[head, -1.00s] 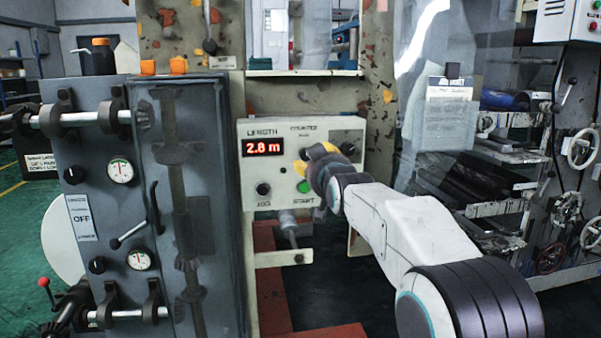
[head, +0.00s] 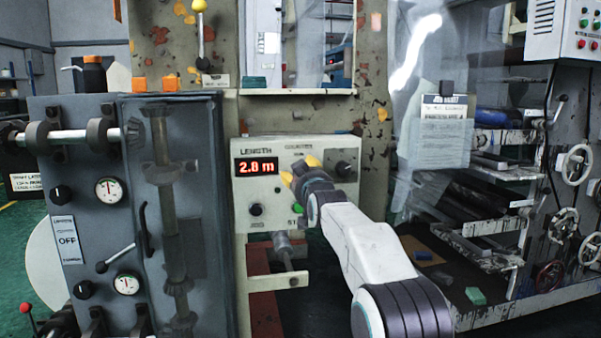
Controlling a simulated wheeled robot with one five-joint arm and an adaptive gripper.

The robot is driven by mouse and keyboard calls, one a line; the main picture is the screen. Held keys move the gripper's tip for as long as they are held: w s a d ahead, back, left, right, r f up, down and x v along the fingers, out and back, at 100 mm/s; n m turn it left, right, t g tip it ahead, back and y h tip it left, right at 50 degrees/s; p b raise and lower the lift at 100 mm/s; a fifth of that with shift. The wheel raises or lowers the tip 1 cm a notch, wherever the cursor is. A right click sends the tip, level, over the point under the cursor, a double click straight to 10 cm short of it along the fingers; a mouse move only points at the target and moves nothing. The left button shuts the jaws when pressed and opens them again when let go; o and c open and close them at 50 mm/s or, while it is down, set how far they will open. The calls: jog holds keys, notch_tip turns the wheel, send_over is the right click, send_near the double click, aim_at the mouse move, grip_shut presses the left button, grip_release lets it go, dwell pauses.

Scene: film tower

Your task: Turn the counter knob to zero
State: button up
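The grey control panel (head: 240,187) carries a red digital display (head: 257,167) that seems to read 2.8 m. The word COUNTER is printed to the right of the display. My gripper (head: 300,169) with yellow fingertips is in front of the panel just below that word. It hides whatever knob is there, and I cannot tell whether it touches it or how wide the fingers are. The JOG knob (head: 256,210) is at the lower left of the panel, and a green START button (head: 298,209) is partly covered by my gripper.
A grey cabinet (head: 78,148) with gauges, rollers and an OFF plate stands close on the left. A shaft (head: 284,248) and bracket stick out below the panel. On the right hang clear film and a paper sheet (head: 444,110), before a rack with handwheels (head: 564,227).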

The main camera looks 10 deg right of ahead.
jog(key=shift+w, duration=0.7)
jog(key=shift+c, duration=0.4)
jog(key=shift+r, duration=0.15)
grip_shut()
